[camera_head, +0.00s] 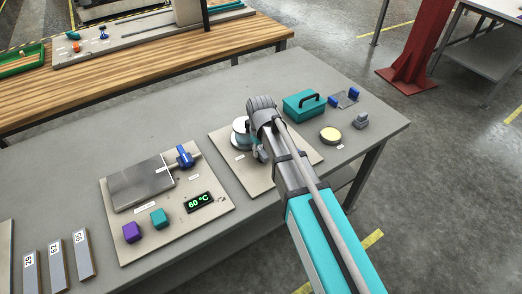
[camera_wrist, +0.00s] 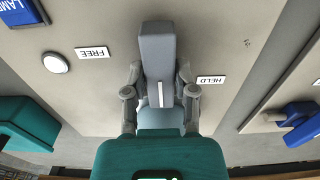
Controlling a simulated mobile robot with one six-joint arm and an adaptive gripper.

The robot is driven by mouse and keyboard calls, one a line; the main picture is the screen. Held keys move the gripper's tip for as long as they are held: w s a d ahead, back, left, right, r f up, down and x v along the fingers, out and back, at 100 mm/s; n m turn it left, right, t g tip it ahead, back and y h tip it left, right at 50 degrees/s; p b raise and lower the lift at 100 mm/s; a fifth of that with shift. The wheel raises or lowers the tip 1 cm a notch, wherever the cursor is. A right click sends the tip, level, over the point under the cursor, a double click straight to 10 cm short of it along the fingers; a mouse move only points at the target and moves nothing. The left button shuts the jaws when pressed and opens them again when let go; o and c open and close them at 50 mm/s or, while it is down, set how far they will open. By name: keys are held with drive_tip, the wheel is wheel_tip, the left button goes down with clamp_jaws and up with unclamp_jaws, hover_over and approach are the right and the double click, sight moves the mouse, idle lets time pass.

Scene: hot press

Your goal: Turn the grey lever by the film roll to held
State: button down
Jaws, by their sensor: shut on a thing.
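In the wrist view the grey lever (camera_wrist: 157,52) stands between the two fingers of my gripper (camera_wrist: 160,93), which is shut on it. The lever has a white line on its face. The FREE label (camera_wrist: 92,53) is to its left and the HELD label (camera_wrist: 211,80) to its right, both upside down in this view. The lever lies between the labels, over neither. In the head view the film roll (camera_head: 240,131) is a white round piece on a beige board, partly behind my gripper. My arm and gripper hide the lever there.
A beige press board (camera_head: 190,222) with a 60 °C display (camera_head: 199,203) lies to the left.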

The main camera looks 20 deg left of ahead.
sight(262, 150)
drive_tip(key=shift+c, duration=2.1)
unclamp_jaws()
drive_tip(key=shift+m, duration=0.4)
drive_tip(key=m, duration=0.3)
drive_tip(key=shift+m, duration=0.3)
drive_tip(key=m, duration=0.5)
drive_tip(key=shift+w+d, duration=0.1)
drive_tip(key=shift+d, duration=0.05)
wheel_tip(262, 150, up, 14)
drive_tip(key=p, duration=1.4)
drive_tip(key=d+r+p, duration=0.2)
drive_tip(key=d, duration=1.1)
drive_tip(key=s+d+r+p, duration=0.1)
drive_tip(key=d+r+p, duration=0.1)
drive_tip(key=d, duration=1)
drive_tip(key=shift+d, duration=0.4)
